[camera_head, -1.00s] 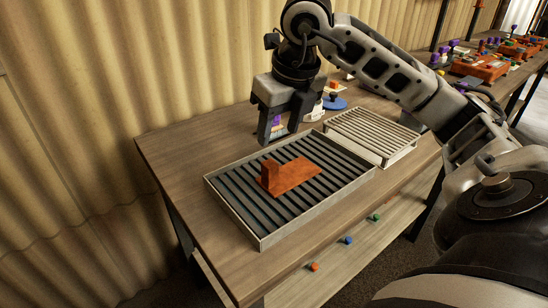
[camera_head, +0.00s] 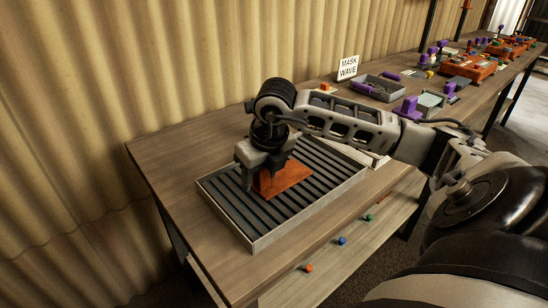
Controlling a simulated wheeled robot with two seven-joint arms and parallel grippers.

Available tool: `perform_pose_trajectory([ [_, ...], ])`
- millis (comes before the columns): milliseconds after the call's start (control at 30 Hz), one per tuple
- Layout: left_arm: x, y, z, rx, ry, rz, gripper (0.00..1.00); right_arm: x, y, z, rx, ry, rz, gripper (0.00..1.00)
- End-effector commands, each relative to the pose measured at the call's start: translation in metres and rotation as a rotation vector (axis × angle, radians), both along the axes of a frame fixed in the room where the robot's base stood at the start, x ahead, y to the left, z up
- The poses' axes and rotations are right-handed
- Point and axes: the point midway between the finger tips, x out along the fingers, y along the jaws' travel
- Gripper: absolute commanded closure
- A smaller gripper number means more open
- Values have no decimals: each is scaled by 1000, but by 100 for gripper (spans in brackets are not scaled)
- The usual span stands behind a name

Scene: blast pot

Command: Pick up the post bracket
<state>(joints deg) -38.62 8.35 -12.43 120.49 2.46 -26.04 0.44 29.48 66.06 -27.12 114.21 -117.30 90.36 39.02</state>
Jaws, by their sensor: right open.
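The post bracket (camera_head: 286,179) is an orange-brown plate with an upright block at its left end. It lies on the dark slatted tray (camera_head: 262,242) with a pale metal rim, on the wooden table. My right gripper (camera_head: 262,184) is lowered over the bracket's left end, pointing down, with its fingers about the upright block. The gripper hides most of that block, so I cannot tell whether the fingers touch it. The jaws are open. My left gripper is not in view.
A "MASK WAVE" sign (camera_head: 347,68), a grey bin (camera_head: 378,87) and purple parts are further back. Several coloured knobs lie on the lower shelf (camera_head: 335,262). The table's left end is clear.

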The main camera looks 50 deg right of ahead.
Motion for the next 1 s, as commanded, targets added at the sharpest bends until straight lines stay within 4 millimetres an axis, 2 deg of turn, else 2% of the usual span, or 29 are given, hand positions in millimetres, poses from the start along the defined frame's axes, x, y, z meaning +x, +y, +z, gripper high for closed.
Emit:
perform_pose_trajectory([
  [167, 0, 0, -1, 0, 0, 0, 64, 0, 0, 0, 0, 0, 0, 49],
  [300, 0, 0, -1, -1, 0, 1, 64, 0, 0, 0, 0, 0, 0, 88],
  [333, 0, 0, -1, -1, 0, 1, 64, 0, 0, 0, 0, 0, 0, 96],
  [367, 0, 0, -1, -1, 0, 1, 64, 0, 0, 0, 0, 0, 0, 100],
  [767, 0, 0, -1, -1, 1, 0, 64, 1, 0, 6, 0, -6, -1, 100],
  [867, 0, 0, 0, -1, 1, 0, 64, 2, 0, 14, 0, -8, -1, 100],
  [1000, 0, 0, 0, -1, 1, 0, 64, 1, 0, 35, -1, -10, -1, 100],
])
